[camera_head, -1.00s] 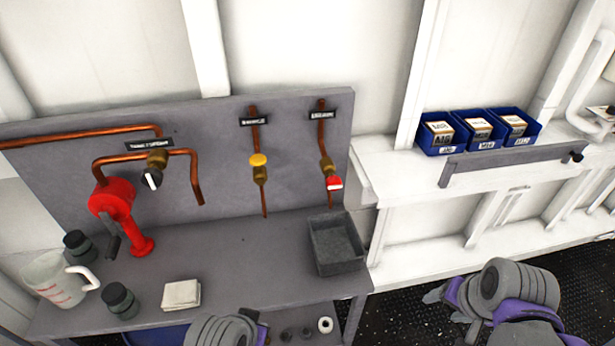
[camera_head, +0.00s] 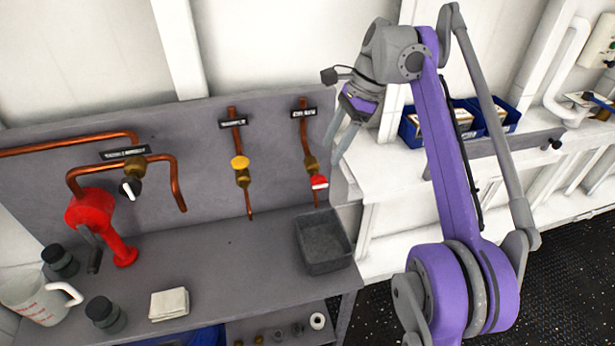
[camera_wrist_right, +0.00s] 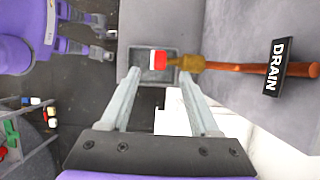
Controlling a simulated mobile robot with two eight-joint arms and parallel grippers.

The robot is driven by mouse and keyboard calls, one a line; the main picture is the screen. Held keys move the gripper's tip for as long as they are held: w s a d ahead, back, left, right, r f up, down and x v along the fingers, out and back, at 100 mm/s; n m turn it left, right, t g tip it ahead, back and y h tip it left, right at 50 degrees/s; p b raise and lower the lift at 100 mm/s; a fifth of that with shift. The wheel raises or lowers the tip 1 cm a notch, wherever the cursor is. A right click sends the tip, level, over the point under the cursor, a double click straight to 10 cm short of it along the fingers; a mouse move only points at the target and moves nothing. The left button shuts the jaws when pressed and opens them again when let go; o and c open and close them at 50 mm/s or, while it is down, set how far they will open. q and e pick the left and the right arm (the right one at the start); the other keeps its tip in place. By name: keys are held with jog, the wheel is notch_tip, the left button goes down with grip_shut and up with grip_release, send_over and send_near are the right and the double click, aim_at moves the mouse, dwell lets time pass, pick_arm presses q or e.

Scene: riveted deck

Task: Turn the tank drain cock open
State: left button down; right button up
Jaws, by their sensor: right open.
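The drain cock (camera_head: 311,166) is the rightmost of the valves on the grey back panel, a brass body on a copper pipe with a red, white-edged handle (camera_head: 319,182). In the right wrist view the DRAIN label (camera_wrist_right: 279,67) is readable beside its pipe, and the red handle (camera_wrist_right: 159,60) shows just beyond the fingertips, roughly centred between them. My right gripper (camera_head: 338,150) is open and empty, just right of the cock in the head view; no contact is visible.
A yellow-handled cock (camera_head: 241,170) stands to the left, and a black-and-white-handled one (camera_head: 130,188) farther left near a red pump (camera_head: 92,218). A grey tray (camera_head: 325,243) sits on the bench below the drain cock. Blue bins (camera_head: 411,133) stand on the shelf at right.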

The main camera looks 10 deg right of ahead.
aim_at(318, 177)
pick_arm(q)
jog(key=f+b, duration=0.1)
jog(key=s+f+b, duration=0.1)
jog(key=f, duration=0.1)
pick_arm(e)
jog(key=x, duration=0.9)
jog(key=shift+f, duration=0.3)
grip_shut()
